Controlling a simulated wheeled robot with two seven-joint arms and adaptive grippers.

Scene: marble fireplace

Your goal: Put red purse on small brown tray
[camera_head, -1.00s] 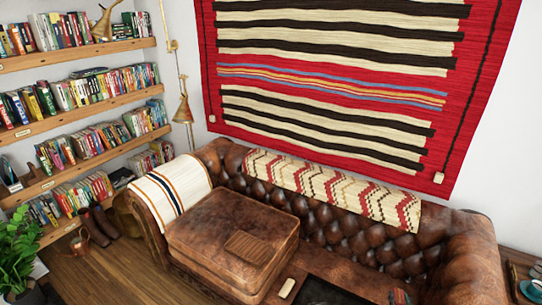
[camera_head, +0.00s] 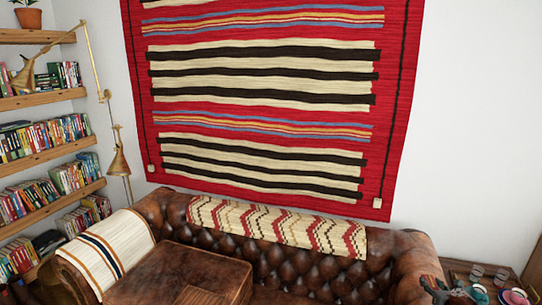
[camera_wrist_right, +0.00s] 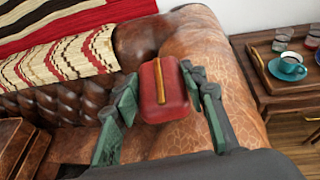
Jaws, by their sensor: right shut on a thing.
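The red purse (camera_wrist_right: 149,84), with a yellow-brown strip down its middle, sits between the fingers of my right gripper (camera_wrist_right: 163,108) in the right wrist view. The gripper is shut on it and holds it over the brown leather sofa's arm (camera_wrist_right: 200,58). My left gripper is not in view.
The sofa (camera_head: 330,272) stands below a striped wall rug. A wooden side table (camera_wrist_right: 262,84) beyond the sofa arm bears a serving tray (camera_wrist_right: 262,57) with a teal cup (camera_wrist_right: 290,62) and glasses. Bookshelves (camera_head: 40,150) are at the left.

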